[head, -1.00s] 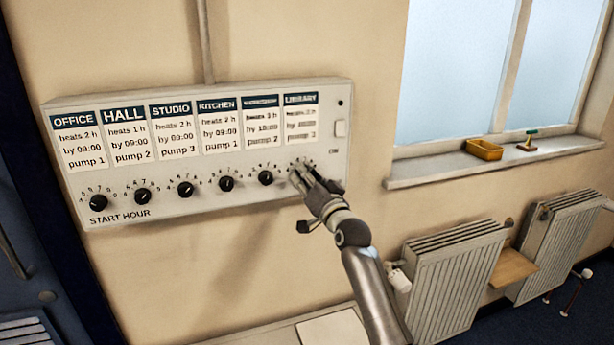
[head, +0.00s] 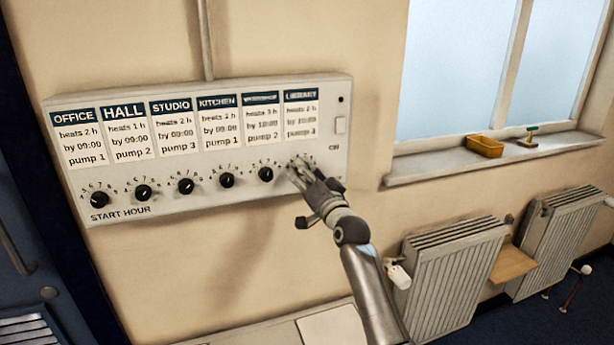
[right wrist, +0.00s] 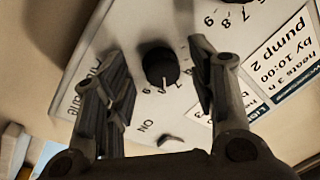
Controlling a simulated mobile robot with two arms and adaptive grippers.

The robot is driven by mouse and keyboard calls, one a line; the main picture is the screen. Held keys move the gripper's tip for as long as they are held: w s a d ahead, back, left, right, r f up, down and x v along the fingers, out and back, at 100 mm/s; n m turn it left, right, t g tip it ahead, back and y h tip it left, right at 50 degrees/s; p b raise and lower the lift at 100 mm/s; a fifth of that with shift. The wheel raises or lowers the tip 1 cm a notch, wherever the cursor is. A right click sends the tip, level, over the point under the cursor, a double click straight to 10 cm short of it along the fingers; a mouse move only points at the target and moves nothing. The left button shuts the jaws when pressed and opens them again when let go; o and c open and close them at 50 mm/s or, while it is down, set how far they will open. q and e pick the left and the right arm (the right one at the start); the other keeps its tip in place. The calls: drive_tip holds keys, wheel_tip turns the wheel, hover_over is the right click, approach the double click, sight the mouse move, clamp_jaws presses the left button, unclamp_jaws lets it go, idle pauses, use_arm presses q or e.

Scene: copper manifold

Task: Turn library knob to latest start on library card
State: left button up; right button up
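The white control panel (head: 215,190) on the wall carries a row of black knobs under cards. The library card (head: 301,120) is at the right end; it seems to read heats 2 h, pump 3, its middle line too blurred to read surely. My right gripper (head: 300,172) is in front of the library knob and hides it in the head view. In the right wrist view the black library knob (right wrist: 159,66) sits between the two spread fingers of the right gripper (right wrist: 160,85), with a gap on both sides. My left gripper is not in view.
The neighbouring workshop knob (head: 265,174) is close to the left of my right gripper. A small white switch (head: 340,125) is on the panel's right end.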

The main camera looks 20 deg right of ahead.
drive_tip(key=shift+s, duration=0.1)
drive_tip(key=s+d+f, duration=0.1)
drive_tip(key=s, duration=1)
drive_tip(key=shift+s+d+f, duration=0.15)
drive_tip(key=shift+s+f, duration=0.1)
drive_tip(key=shift+s, duration=0.1)
